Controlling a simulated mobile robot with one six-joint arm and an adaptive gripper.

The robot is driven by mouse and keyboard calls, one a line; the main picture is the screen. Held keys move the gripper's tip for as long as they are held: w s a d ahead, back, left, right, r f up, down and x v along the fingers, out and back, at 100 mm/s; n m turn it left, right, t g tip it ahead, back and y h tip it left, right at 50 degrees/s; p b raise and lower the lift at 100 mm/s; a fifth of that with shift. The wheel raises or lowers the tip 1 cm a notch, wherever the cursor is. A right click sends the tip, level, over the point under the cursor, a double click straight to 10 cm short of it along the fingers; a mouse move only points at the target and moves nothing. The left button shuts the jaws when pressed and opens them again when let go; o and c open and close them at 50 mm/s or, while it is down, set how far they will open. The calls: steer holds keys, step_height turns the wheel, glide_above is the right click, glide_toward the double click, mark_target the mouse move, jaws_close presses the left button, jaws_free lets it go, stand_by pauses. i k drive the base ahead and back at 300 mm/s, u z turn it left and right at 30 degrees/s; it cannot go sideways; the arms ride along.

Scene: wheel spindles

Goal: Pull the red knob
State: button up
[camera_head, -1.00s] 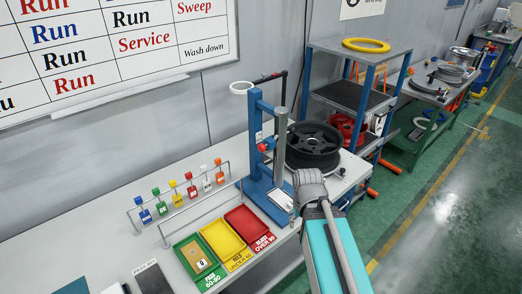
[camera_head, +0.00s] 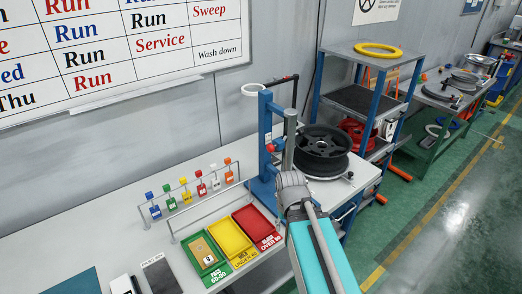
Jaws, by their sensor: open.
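A red knob (camera_head: 270,148) sits on the side of the blue upright stand (camera_head: 265,125) at the back of the bench. A grey cylinder (camera_head: 289,140) stands beside the blue post. My arm reaches up from the lower right, and its grey wrist end overlaps the lower part of the stand. My gripper's fingers do not show; they are hidden behind the wrist and arm. I cannot tell how far they are from the knob.
A black wheel (camera_head: 321,148) lies right of the stand. Green (camera_head: 204,257), yellow (camera_head: 230,237) and red (camera_head: 257,226) trays lie in front-left. A rack of coloured tags (camera_head: 188,195) stands behind them. A blue-framed shelf (camera_head: 366,50) stands farther right.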

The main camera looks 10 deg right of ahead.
mark_target(270, 148)
steer(key=u, duration=0.45)
steer(key=k, duration=1.35)
steer(key=z, duration=0.7)
steer(key=i, duration=1)
steer(key=u, duration=0.05)
